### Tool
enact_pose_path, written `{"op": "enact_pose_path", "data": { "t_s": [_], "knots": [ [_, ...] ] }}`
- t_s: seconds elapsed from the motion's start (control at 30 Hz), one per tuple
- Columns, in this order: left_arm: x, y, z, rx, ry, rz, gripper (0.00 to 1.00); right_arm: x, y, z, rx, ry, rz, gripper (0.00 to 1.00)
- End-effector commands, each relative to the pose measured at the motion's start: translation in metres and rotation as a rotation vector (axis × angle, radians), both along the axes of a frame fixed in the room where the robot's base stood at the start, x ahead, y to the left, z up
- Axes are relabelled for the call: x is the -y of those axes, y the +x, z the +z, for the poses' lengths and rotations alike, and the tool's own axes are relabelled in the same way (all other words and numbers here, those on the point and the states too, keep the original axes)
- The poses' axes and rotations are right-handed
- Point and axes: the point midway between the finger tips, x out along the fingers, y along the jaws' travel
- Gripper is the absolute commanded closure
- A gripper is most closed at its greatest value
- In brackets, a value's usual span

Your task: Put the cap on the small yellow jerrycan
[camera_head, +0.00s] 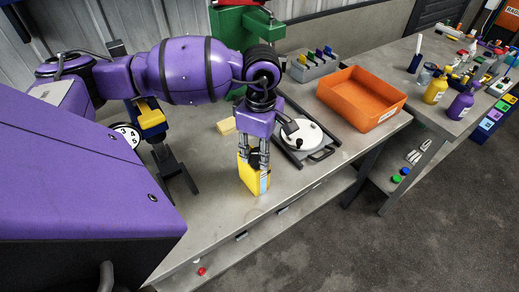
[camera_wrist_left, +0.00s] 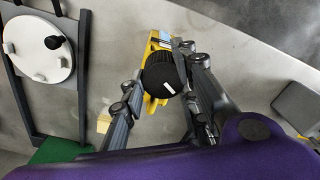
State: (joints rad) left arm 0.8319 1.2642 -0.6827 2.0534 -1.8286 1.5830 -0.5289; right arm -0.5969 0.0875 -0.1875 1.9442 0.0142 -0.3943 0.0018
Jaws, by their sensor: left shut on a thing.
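The small yellow jerrycan (camera_head: 250,178) stands upright near the front edge of the grey bench. It has a pale label on one side and also shows in the left wrist view (camera_wrist_left: 155,41). My left gripper (camera_head: 255,160) points down over its top. In the left wrist view, the round black cap (camera_wrist_left: 160,82) with a white mark sits between the fingers (camera_wrist_left: 163,72), which are closed on its sides. The cap covers the middle of the jerrycan's top, so the neck is hidden. I cannot tell whether cap and neck touch. My right gripper is in neither view.
A white round plate with a black knob (camera_head: 302,137) lies in a dark frame just right of the gripper. Behind are an orange bin (camera_head: 362,98), a grey box (camera_head: 313,67) and a yellow block (camera_head: 226,126). Several bottles, including a purple one (camera_head: 461,104), stand on the right bench.

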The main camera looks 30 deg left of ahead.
Motion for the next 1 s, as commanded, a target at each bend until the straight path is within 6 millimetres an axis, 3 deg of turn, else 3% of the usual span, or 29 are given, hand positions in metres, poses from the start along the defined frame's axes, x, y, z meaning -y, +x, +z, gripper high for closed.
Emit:
{"op": "enact_pose_path", "data": {
  "t_s": [0.3, 0.33, 0.47, 0.7, 0.83, 1.0],
  "knots": [
    [0.0000, 0.0002, 0.0005, 0.001, 0.000, 0.000, 0.82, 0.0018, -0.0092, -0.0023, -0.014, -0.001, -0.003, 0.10],
    [0.0000, 0.0002, 0.0005, 0.001, 0.000, 0.000, 0.67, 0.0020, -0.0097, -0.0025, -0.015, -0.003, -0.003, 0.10],
    [0.0000, 0.0002, 0.0005, 0.001, 0.000, 0.000, 0.50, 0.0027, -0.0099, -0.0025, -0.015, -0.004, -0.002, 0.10],
    [-0.0001, 0.0002, 0.0004, 0.001, 0.000, 0.000, 0.49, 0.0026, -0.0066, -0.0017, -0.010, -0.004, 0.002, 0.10],
    [-0.0001, 0.0001, 0.0004, 0.001, 0.000, 0.000, 0.32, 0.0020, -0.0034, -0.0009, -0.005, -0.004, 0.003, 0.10],
    [0.0000, 0.0001, 0.0004, 0.001, 0.000, 0.000, 0.31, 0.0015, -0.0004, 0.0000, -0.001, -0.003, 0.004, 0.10]
  ]
}}
